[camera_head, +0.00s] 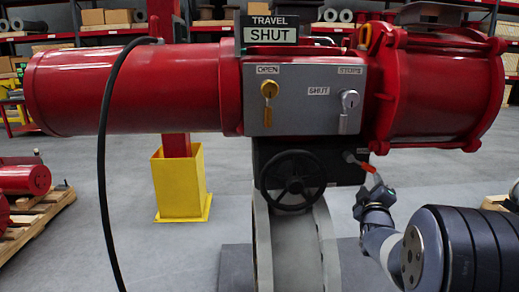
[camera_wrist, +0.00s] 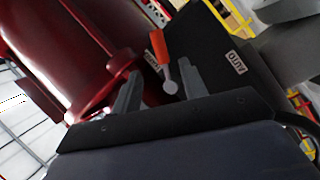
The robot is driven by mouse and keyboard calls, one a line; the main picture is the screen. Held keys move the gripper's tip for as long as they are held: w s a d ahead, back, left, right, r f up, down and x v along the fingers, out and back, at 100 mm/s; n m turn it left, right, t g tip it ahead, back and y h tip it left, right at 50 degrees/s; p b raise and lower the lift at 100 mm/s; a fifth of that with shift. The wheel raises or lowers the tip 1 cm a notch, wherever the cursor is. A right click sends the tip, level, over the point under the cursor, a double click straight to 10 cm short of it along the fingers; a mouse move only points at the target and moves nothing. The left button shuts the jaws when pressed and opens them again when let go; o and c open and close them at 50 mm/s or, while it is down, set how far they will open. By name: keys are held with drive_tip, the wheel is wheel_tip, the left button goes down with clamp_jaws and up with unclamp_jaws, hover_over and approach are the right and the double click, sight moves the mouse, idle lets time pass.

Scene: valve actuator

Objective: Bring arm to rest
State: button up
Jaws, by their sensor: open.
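The red valve actuator (camera_head: 130,90) fills the upper part of the head view, with a grey control panel (camera_head: 290,105) at its middle. A red-orange lever (camera_head: 367,167) sticks out below the panel's right side, beside a black box. In the wrist view the lever (camera_wrist: 158,46) appears with its round grey end between my two fingers. My gripper (camera_head: 373,190) is just below the lever in the head view. In the wrist view my gripper (camera_wrist: 161,72) has its fingers apart, with gaps on both sides of the lever. An AUTO label (camera_wrist: 236,62) shows to the right of the lever.
A black handwheel (camera_head: 293,179) sits left of the lever. A black cable (camera_head: 103,170) hangs at left. A yellow post base (camera_head: 181,184) stands behind. Open floor surrounds the stand.

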sight(368, 169)
drive_tip(key=p+x, duration=0.1)
drive_tip(key=x, duration=0.7)
drive_tip(key=shift+w, duration=0.15)
drive_tip(key=b+v, duration=0.2)
drive_tip(key=v, duration=0.9)
drive_tip(key=p+x, duration=0.2)
drive_tip(key=x, duration=0.9)
drive_tip(key=shift+w, duration=0.1)
drive_tip(key=p, duration=0.2)
drive_tip(key=shift+a+m+p, duration=0.15)
drive_tip(key=shift+m+p, duration=0.15)
drive_tip(key=shift+m, duration=0.1)
drive_tip(key=shift+a+f+m+g+p, duration=0.15)
drive_tip(key=shift+f+m+g+p, duration=0.2)
drive_tip(key=shift+p, duration=0.5)
